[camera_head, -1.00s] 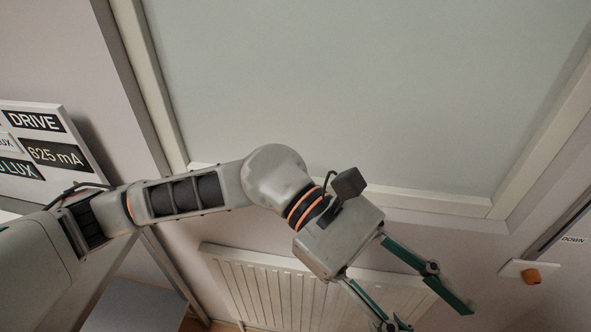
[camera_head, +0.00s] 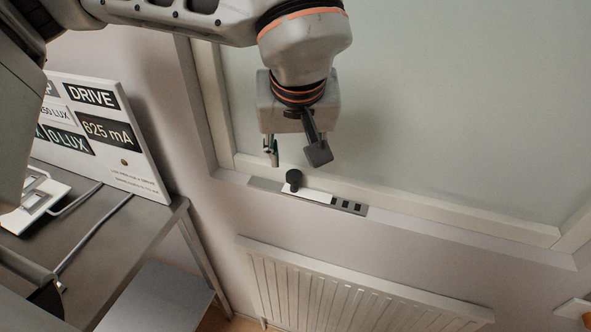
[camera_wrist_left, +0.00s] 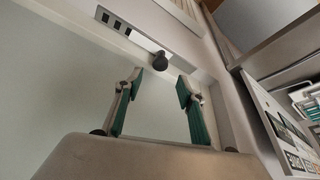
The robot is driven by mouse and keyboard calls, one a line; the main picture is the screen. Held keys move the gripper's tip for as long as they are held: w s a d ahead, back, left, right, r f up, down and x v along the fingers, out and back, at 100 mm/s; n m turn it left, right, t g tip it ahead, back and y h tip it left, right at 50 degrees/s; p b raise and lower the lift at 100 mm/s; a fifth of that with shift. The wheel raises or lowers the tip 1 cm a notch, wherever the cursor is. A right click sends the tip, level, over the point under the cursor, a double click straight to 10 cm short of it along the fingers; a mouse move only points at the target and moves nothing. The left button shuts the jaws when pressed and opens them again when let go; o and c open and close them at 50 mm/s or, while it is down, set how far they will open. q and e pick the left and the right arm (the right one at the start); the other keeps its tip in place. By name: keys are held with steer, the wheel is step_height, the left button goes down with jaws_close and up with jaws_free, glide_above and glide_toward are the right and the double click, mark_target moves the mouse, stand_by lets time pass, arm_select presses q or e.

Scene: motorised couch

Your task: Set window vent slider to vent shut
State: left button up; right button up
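The window vent slider is a grey strip (camera_head: 362,210) on the sill under the window, with a white plate (camera_head: 312,193) and a black knob (camera_head: 293,180) at its left end. Several dark slots show uncovered at the strip's right end. In the left wrist view the knob (camera_wrist_left: 160,61) lies ahead, just beyond the space between the fingertips. My left gripper (camera_wrist_left: 161,82) is open and empty, with a green-padded finger on each side. In the head view my left gripper (camera_head: 283,158) is above the knob, apart from it; one finger is mostly hidden. My right gripper is not in view.
A white radiator (camera_head: 350,295) is on the wall below the sill. A grey table (camera_head: 110,235) with a display board (camera_head: 105,135) stands at the left. The window pane (camera_head: 430,110) rises behind the gripper. Wall between sill and radiator is clear.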

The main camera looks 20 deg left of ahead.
mark_target(294, 174)
arm_select(q)
steer(key=x, duration=0.7)
steer(key=shift+w+f, duration=0.15)
steer(key=shift+f, duration=0.15)
